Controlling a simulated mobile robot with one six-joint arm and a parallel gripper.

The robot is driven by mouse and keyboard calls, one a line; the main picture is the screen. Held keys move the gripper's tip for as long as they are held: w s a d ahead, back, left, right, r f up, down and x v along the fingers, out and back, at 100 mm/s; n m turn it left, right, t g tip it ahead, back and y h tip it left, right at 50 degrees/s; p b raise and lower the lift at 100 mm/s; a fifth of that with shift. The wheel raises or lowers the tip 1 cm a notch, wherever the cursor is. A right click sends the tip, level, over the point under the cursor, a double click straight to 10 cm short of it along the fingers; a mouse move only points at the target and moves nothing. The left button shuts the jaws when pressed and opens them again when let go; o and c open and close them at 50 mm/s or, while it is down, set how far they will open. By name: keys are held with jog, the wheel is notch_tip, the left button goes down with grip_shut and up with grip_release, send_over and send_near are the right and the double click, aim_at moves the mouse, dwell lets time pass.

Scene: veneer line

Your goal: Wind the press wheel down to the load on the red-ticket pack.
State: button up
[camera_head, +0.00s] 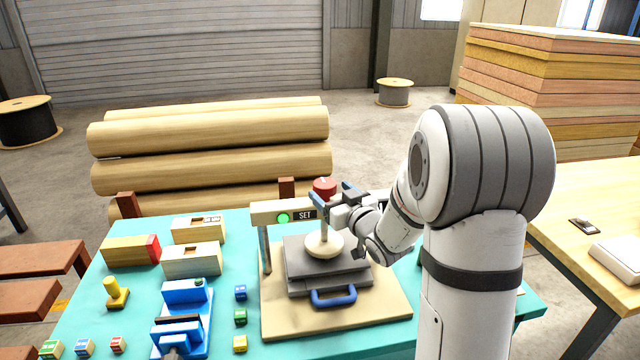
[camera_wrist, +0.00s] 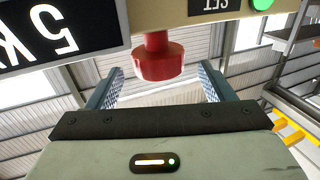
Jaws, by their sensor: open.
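The press stands on a wooden board (camera_head: 385,318). Its cream crossbeam (camera_head: 268,213) carries a lit green lamp and a SET label. The red press wheel (camera_head: 324,186) sits at the top of the press; it also shows in the wrist view (camera_wrist: 157,62). My gripper (camera_head: 337,194) is open at the wheel, its jaws either side of it in the wrist view (camera_wrist: 160,80); contact cannot be told. A pale round foot (camera_head: 324,246) rests on or just above dark plates (camera_head: 300,262) with a blue handle. I see no red ticket on this stack; any pack between the plates is hidden.
A dark display (camera_wrist: 60,35) reads "5 k", partly cut off. Left of the press are small coloured blocks (camera_head: 240,317), a blue device (camera_head: 184,305), wooden boxes (camera_head: 190,262) and a red-ended block (camera_head: 130,250). Logs (camera_head: 210,170) lie behind the teal table (camera_head: 225,225).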

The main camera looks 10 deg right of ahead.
aim_at(319, 180)
jog(key=p+x, duration=0.1)
jog(key=x, duration=0.5)
jog(key=c, duration=0.9)
jog(key=shift+f, duration=0.1)
jog(key=shift+c, duration=0.3)
